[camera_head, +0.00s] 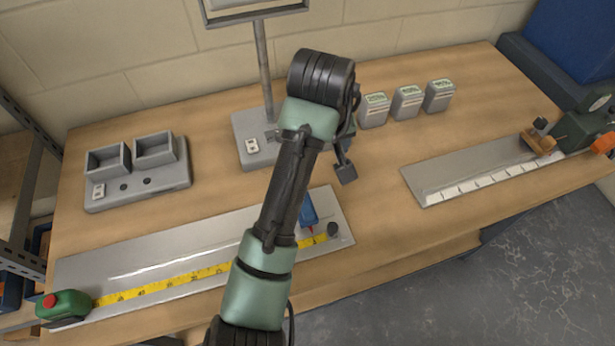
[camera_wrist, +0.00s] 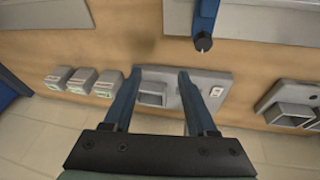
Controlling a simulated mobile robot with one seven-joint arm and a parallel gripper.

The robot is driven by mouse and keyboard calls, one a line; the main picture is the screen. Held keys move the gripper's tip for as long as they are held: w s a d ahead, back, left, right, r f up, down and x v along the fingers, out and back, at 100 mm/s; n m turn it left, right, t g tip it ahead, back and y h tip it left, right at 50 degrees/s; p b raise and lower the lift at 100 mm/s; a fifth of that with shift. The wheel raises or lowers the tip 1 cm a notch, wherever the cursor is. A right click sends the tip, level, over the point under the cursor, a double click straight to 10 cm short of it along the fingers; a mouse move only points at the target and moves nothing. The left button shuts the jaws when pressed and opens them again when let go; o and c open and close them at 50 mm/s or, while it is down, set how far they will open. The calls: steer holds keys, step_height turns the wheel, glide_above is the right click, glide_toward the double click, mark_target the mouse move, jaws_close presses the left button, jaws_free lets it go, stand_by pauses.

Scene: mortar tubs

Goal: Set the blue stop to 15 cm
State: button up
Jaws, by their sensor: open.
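The blue stop (camera_head: 309,209) sits on a grey metal plate (camera_head: 170,240) near its right end, partly hidden behind my arm. A small red mark shows at its lower edge, beside a yellow tape (camera_head: 170,284); I cannot read its value. A dark knob (camera_head: 333,229) stands just right of it. In the wrist view a blue bar with a black knob (camera_wrist: 204,25), probably the stop, reaches in from the top. My gripper (camera_wrist: 160,75) is open and empty, above the bench and apart from the bar. In the head view my arm hides most of the gripper.
A green tape case with a red button (camera_head: 65,304) is at the plate's left end. Behind are a twin-tub unit (camera_head: 138,178), a stand with a post (camera_head: 265,75) and small grey boxes (camera_head: 408,102). Another plate with a white scale (camera_head: 470,170) lies right.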

steer(key=s+a+r+n+g+y+p, duration=0.1)
steer(key=s+a+r+g+p, duration=0.1)
steer(key=s+a+g+p, duration=0.3)
steer(key=shift+t, duration=0.5)
steer(key=f, duration=0.4)
steer(key=d+f, duration=0.1)
steer(key=f, duration=0.8)
steer(key=shift+s+d+f, duration=0.15)
steer(key=shift+s+f, duration=0.1)
steer(key=shift+s, duration=0.1)
jaws_close()
steer(key=shift+r, duration=0.1)
